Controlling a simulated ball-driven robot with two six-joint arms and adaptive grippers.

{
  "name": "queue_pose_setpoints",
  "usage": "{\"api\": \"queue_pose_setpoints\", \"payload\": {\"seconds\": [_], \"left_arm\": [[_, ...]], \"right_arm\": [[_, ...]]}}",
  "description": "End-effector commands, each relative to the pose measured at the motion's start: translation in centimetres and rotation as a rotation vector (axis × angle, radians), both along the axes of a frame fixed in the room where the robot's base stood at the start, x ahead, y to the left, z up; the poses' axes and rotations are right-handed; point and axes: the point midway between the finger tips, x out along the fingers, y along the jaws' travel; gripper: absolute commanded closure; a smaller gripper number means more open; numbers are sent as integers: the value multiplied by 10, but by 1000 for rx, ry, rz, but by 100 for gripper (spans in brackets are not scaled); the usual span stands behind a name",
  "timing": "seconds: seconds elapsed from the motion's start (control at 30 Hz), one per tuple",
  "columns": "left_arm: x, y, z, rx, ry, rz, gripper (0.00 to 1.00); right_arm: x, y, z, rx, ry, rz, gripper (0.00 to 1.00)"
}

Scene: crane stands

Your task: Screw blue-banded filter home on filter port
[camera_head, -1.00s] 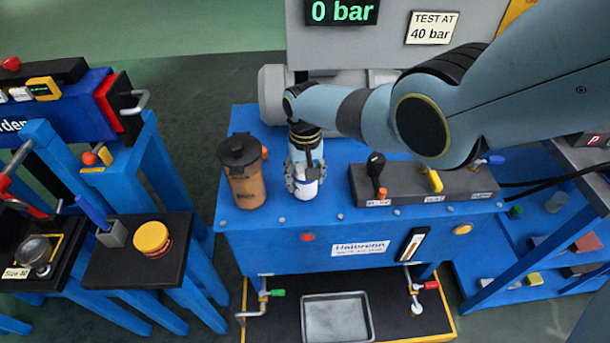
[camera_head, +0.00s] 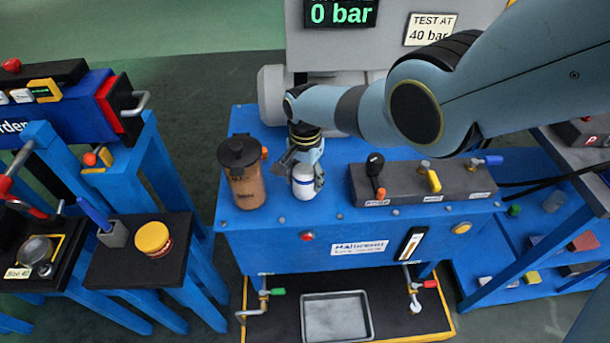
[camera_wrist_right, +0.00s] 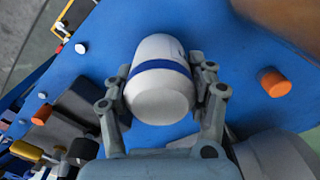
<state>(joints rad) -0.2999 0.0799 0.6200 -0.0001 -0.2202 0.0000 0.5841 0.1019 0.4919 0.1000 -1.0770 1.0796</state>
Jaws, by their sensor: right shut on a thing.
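The blue-banded filter (camera_head: 303,186) is a white cylinder with a blue band, standing upright on the blue bench top in the head view. It also shows in the right wrist view (camera_wrist_right: 160,85). My right gripper (camera_head: 307,172) comes down on it from above. In the wrist view its two fingers (camera_wrist_right: 163,98) are shut on the filter's sides. The filter port is not visible; the filter and gripper cover that spot. My left gripper is not in view.
A brown translucent canister (camera_head: 243,175) with a black lid stands close left of the filter. A grey valve block (camera_head: 405,184) with levers is to the right. A metal tray (camera_head: 337,317) lies below the bench front. An orange knob (camera_wrist_right: 275,83) is near the gripper.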

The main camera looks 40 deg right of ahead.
Motion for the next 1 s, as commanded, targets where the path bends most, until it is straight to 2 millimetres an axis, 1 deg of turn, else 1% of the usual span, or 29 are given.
{"api": "queue_pose_setpoints", "payload": {"seconds": [0.1,0.13,0.3,0.33,0.5,0.57,0.6,0.83,0.93,1.0], "left_arm": [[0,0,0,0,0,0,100],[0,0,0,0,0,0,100],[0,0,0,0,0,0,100],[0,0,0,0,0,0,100],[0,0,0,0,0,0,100],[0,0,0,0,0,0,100],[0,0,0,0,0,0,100],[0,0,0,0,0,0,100],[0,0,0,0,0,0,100],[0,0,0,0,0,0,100]], "right_arm": [[0,0,0,-1,2,2,80],[0,0,0,-1,2,2,40],[0,0,0,0,1,3,18],[0,0,0,0,1,4,16],[0,0,0,0,1,4,16],[-1,0,0,-1,2,4,23],[-1,0,0,0,1,5,24],[0,0,0,0,1,12,24],[0,0,0,0,1,104,24],[0,0,0,0,0,217,24]]}}
